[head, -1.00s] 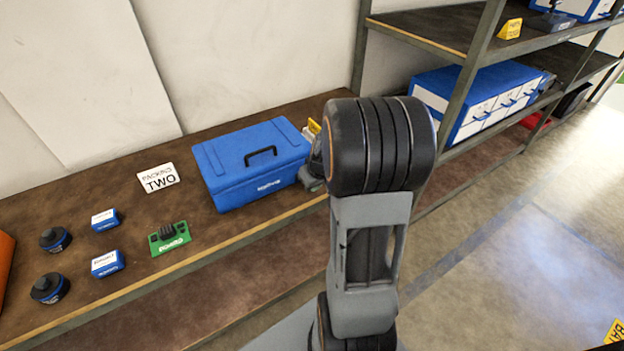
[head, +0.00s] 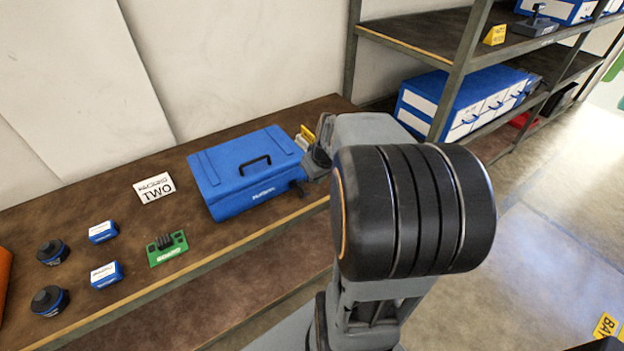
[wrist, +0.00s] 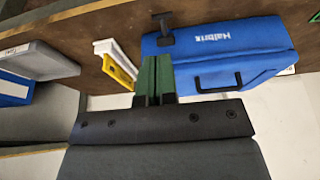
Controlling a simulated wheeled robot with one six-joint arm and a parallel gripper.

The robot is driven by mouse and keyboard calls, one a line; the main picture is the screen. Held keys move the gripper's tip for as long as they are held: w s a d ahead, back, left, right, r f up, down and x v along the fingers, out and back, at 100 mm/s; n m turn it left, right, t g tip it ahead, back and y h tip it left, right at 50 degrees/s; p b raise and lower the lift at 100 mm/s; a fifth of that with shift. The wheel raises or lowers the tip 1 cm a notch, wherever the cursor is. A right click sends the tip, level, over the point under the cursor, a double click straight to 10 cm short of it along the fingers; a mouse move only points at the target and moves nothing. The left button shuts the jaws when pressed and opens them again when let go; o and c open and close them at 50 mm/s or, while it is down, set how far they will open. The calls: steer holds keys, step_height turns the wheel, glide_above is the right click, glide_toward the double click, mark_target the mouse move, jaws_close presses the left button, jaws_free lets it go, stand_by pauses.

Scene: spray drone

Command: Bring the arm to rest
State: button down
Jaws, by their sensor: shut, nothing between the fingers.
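My gripper (wrist: 156,62) shows in the wrist view with its two green fingers pressed together and nothing between them. A blue toolbox (head: 235,180) with a black handle stands on the bench, its lid shut. It also shows in the wrist view (wrist: 265,40), just beyond and to the right of my fingers; I cannot tell how far apart they are. In the head view my arm bends over at a large black joint, and its far end is by the toolbox's right end. My fingers cannot be made out there.
The bench (head: 105,210) holds a "TWO" card (head: 155,187), a green board (head: 167,248), small blue-and-white boxes (head: 104,274) and black round pieces (head: 50,299). A yellow-and-white item (wrist: 118,62) is left of my fingers. Shelving (head: 455,75) with blue-and-white bins stands right.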

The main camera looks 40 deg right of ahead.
steer(key=shift+s+r, duration=0.75)
steer(key=shift+r, duration=0.3)
steer(key=s+a, duration=0.2)
steer(key=a, duration=0.6)
steer(key=s+a+r, duration=0.1)
steer(key=s+a, duration=0.2)
steer(key=a, duration=0.6)
steer(key=shift+s+n, duration=0.35)
steer(key=shift+n, duration=0.05)
steer(key=shift+a+r, duration=0.1)
steer(key=shift+a, duration=0.1)
